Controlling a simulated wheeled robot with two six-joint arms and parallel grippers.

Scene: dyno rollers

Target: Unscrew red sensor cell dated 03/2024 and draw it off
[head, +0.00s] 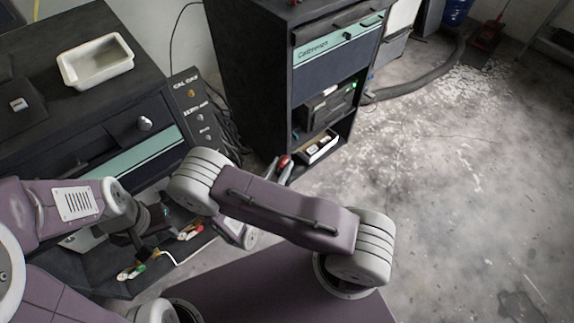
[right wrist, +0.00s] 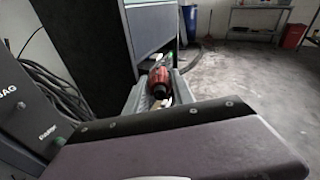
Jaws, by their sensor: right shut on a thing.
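A red sensor cell (right wrist: 158,82) with a dark end sits between the grey fingers of my right gripper (right wrist: 159,90) in the right wrist view. The gripper is shut on it. In the head view the red cell (head: 284,161) shows small beside the calibration cabinet, just past my right forearm, which hides most of that gripper. I cannot read a date on the cell or tell whether it still touches a fitting. My left gripper (head: 140,240) hangs over the open drawer at the lower left; its fingers are dark and their opening is unclear.
The cabinet (head: 338,60) has an open lower shelf with a small tray (head: 318,148) of parts. A white bin (head: 96,61) stands on the left bench. Colored connectors (head: 131,271) lie below my left gripper. Cables hang between the units. The floor at right is clear.

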